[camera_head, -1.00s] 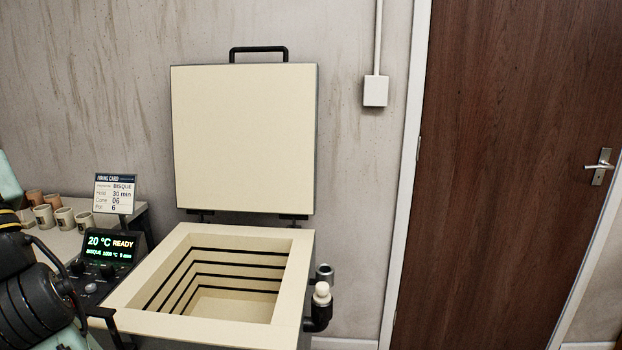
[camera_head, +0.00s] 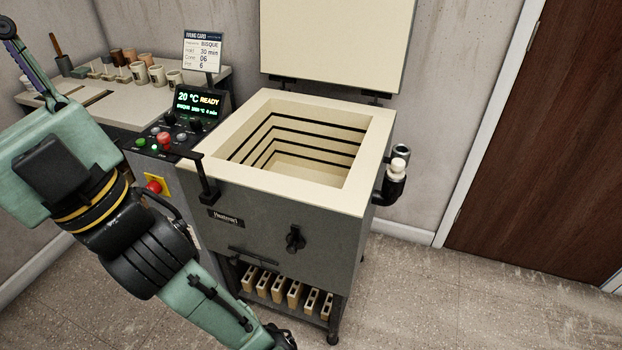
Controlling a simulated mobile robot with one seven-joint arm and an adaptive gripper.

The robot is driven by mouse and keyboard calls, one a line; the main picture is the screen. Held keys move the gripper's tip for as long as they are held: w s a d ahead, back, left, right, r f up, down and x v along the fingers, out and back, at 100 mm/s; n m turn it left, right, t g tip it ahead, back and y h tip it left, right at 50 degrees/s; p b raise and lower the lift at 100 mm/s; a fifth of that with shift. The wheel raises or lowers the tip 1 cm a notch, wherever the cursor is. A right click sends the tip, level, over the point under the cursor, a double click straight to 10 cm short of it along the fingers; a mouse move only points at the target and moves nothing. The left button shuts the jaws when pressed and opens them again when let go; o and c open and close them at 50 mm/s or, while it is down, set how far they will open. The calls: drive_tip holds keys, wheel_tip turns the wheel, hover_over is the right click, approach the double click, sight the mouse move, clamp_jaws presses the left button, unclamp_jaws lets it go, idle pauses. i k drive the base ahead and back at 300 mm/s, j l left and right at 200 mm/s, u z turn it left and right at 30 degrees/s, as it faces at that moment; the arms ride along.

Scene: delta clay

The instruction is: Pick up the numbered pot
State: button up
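Several small pots stand in a group on the pale bench at the back left. The cream ones at the front (camera_head: 157,74) carry small dark marks, too small to read as numbers. Brown pots (camera_head: 118,57) stand behind them. The firing card (camera_head: 203,51) beside them reads "BISQUE", 30 min, cone 06, and 6 on its last line, which seems to say pot. My green and black arm crosses the lower left, well in front of the pots, and runs off the bottom edge. My gripper's fingers are not visible.
The kiln (camera_head: 290,222) stands in the centre, lid (camera_head: 335,42) raised, chamber empty. Its control panel (camera_head: 178,125) reads 20 °C READY. The bench (camera_head: 62,110) also holds small blocks and a handled tool (camera_head: 57,47). Clear floor (camera_head: 450,300) lies right, before a brown door (camera_head: 560,140).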

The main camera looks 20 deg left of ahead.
sight(176, 81)
drive_tip(key=u, duration=1.25)
